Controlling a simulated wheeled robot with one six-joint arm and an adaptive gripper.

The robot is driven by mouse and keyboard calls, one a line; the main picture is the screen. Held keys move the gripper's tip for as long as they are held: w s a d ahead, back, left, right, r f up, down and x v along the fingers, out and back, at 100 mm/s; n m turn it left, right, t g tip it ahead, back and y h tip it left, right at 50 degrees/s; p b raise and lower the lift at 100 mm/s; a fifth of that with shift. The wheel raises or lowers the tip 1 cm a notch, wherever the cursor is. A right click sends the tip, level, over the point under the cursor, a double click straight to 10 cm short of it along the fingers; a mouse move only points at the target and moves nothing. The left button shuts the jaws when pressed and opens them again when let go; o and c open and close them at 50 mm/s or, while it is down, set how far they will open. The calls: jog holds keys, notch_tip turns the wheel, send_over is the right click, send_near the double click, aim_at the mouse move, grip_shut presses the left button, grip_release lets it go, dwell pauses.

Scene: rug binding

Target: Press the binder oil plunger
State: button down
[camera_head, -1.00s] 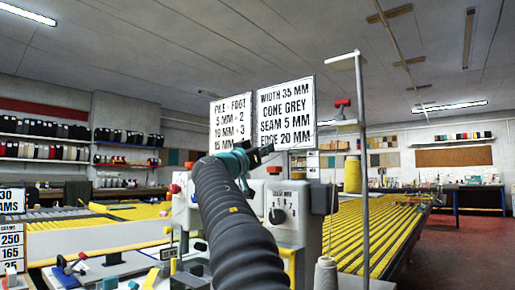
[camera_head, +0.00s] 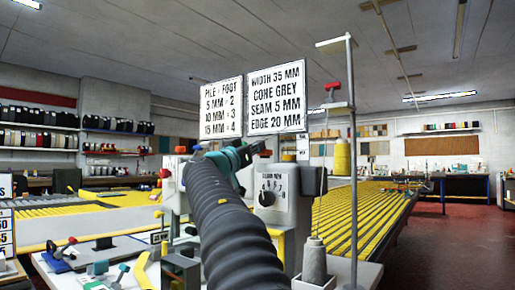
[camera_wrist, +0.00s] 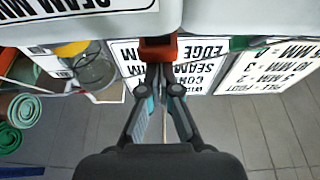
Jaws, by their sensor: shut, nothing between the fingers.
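A red-orange block (camera_wrist: 158,48), which looks like the plunger cap, sits at the edge of the pale machine body in the wrist view. My gripper (camera_wrist: 160,82) is shut and empty, with its fingertips pointing at the block. The tips look very close to it; I cannot tell whether they touch. My arm hides part of the machine there, and the cap is not clear in that view.
Two sign boards (camera_head: 277,97) stand behind my gripper. A long yellow-striped table (camera_head: 375,215) lies behind. Red floor is open at far right.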

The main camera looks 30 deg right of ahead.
jog(key=shift+f+b, duration=1.3)
jog(key=shift+b, duration=0.2)
jog(key=shift+a, duration=0.1)
jog(key=shift+w+f, duration=0.1)
notch_tip(320, 180, up, 6)
jog(key=p, duration=0.3)
jog(key=b+v, duration=0.3)
jog(key=v, duration=0.7)
jog(key=shift+s+f+b, duration=0.3)
jog(key=shift+s+b, duration=0.05)
jog(key=shift+s, duration=0.1)
jog(key=shift+s+a, duration=0.1)
